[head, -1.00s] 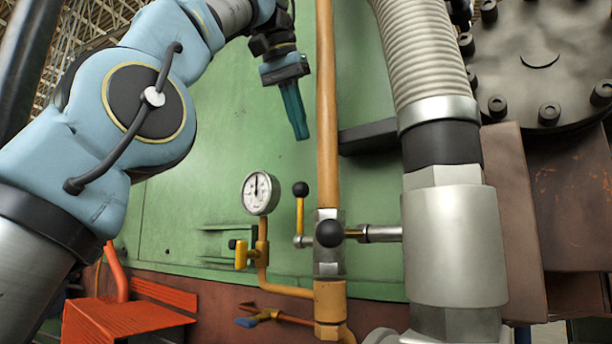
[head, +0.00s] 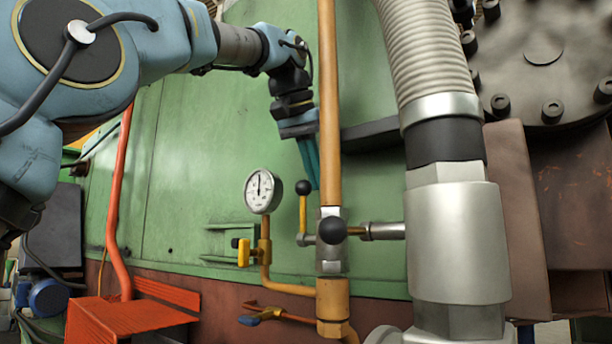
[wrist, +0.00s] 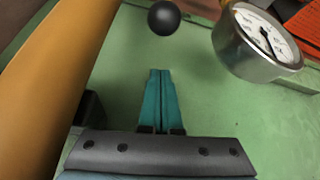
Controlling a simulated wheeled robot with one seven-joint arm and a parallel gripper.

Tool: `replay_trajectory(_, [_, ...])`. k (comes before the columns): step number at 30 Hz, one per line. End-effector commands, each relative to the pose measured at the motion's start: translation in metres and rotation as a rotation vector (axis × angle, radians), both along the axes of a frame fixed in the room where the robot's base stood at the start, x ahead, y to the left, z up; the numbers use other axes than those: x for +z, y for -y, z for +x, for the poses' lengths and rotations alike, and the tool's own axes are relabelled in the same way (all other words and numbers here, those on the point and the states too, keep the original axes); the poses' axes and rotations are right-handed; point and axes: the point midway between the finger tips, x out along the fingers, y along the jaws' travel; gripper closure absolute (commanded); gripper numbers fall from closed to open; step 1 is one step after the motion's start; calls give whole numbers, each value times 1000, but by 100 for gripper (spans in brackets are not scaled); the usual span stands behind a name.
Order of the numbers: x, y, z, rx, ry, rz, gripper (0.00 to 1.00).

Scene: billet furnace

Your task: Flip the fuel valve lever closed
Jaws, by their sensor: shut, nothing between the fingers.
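A lever (head: 303,208) with a yellow stem and a black ball knob stands upright beside the orange vertical pipe. Its foot meets a small metal fitting left of the steel valve body (head: 331,262). A second black ball (head: 331,232) sits in front of that body. I cannot tell from the frames which part is labelled as fuel valve. My gripper (head: 314,186) points down, teal fingers shut and empty, just above and right of the lever's knob in the head view, partly behind the pipe. In the wrist view the shut fingertips (wrist: 160,74) point towards a black knob (wrist: 164,18), apart from it.
The orange pipe (head: 329,110) runs close to the right of my gripper. A round pressure gauge (head: 262,191) stands left of the lever, above a small yellow handle (head: 244,252). A thick silver pipe (head: 458,245) is at right. The green wall (head: 190,150) is behind.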

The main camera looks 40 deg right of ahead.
Motion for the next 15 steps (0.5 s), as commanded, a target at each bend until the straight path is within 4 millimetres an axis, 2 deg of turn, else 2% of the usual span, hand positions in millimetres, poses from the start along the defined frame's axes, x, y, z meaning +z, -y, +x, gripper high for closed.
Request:
replay_trajectory(6, [-3,-25,-12,1,1,-1,100])
replay_trajectory(15, [-7,-36,-17,0,0,-1,100])
